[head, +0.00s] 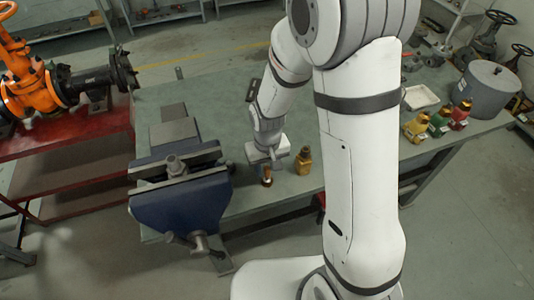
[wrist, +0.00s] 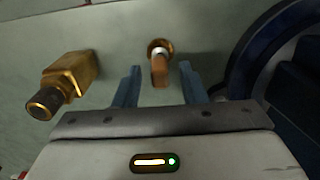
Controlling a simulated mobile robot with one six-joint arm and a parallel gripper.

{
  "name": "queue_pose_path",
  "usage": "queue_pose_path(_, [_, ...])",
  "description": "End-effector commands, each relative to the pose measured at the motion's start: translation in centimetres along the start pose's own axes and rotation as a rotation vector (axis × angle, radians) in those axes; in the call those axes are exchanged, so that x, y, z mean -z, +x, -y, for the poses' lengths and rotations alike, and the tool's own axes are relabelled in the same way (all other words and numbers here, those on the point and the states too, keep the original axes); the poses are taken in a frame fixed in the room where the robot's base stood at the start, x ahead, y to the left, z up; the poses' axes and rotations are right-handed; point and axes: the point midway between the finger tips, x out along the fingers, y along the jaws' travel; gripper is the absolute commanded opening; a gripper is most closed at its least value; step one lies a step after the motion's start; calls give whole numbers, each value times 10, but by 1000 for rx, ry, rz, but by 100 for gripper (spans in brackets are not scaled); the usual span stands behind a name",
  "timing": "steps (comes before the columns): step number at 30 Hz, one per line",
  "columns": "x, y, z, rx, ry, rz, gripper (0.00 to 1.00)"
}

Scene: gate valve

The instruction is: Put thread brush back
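A small upright item with an orange-brown handle, a pale collar and a round brown base, apparently the thread brush (head: 267,176), stands on the green bench near its front edge. In the wrist view the thread brush (wrist: 159,68) lies between the finger tips, with a gap on each side. My gripper (head: 266,162) points down just over it, and its two blue fingers (wrist: 159,82) are spread apart and hold nothing. Whether the brush stands in a holder, I cannot tell.
A brass bottle-like piece (head: 303,161) stands close to the right of my gripper; it is at left in the wrist view (wrist: 72,80). A blue vise (head: 180,200) is close on the other side. Several coloured bottles (head: 439,122), a white tray (head: 420,97) and a grey pot (head: 487,90) stand at right.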

Motion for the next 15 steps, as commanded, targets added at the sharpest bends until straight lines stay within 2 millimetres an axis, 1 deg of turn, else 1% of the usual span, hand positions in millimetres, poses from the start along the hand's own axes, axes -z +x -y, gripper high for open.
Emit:
queue_pose_path(5, [1, -32, 0, 0, -1, -8, 38])
queue_pose_path(12, [1, -83, 0, 0, -1, -8, 38])
queue_pose_path(15, [1, -98, 0, 0, -1, -5, 38])
